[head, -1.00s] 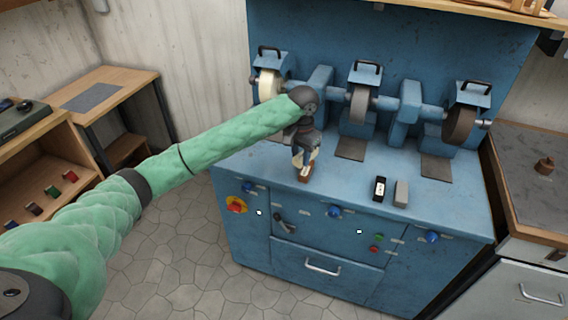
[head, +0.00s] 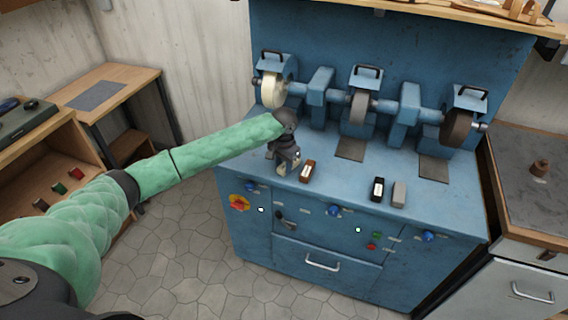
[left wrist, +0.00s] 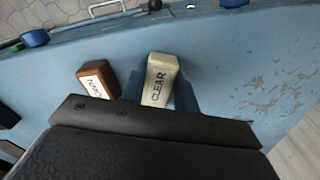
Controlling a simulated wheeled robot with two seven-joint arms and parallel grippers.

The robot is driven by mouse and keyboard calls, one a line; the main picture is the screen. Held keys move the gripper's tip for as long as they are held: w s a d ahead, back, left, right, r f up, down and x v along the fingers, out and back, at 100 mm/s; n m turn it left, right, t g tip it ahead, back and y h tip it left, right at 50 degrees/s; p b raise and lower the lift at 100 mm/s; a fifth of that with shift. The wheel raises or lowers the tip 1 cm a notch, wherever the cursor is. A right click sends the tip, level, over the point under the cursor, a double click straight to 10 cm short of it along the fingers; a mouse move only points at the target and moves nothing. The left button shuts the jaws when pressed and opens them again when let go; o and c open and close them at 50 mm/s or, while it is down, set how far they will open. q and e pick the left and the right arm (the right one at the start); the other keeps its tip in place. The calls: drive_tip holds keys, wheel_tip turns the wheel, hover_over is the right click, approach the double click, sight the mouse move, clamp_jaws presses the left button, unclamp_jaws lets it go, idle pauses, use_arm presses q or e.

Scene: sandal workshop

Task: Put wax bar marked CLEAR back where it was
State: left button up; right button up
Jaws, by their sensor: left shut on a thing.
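The pale cream wax bar marked CLEAR (left wrist: 160,80) shows in the left wrist view, sticking out beyond the dark gripper body with its label up. My left gripper (head: 286,170) is shut on it, low over the front left of the blue machine's top (head: 335,185). In the head view the gripper mostly hides the bar. I cannot tell whether the bar touches the top. A brown bar with a white label (head: 308,171) lies just right of the gripper; it also shows in the left wrist view (left wrist: 98,80), apart from the CLEAR bar. My right gripper is out of view.
A black bar (head: 377,189) and a grey bar (head: 399,194) lie farther right on the top. Wheels, such as the pale wheel (head: 272,90), stand behind. Knobs and a switch line the front panel. A shelf (head: 65,205) at left holds several coloured bars.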

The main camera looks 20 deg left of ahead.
sight(284, 166)
use_arm(q)
drive_tip(key=shift+f, duration=0.1)
drive_tip(key=o, duration=1)
drive_tip(key=shift+c, duration=0.2)
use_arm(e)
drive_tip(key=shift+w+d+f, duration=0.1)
use_arm(q)
drive_tip(key=shift+r, duration=0.3)
wheel_tip(284, 166, up, 12)
drive_tip(key=b, duration=0.4)
drive_tip(key=shift+f, duration=0.2)
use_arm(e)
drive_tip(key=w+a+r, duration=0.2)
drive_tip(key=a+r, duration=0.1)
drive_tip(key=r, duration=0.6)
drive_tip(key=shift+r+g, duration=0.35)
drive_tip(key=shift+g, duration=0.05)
use_arm(q)
drive_tip(key=shift+s+f, duration=0.1)
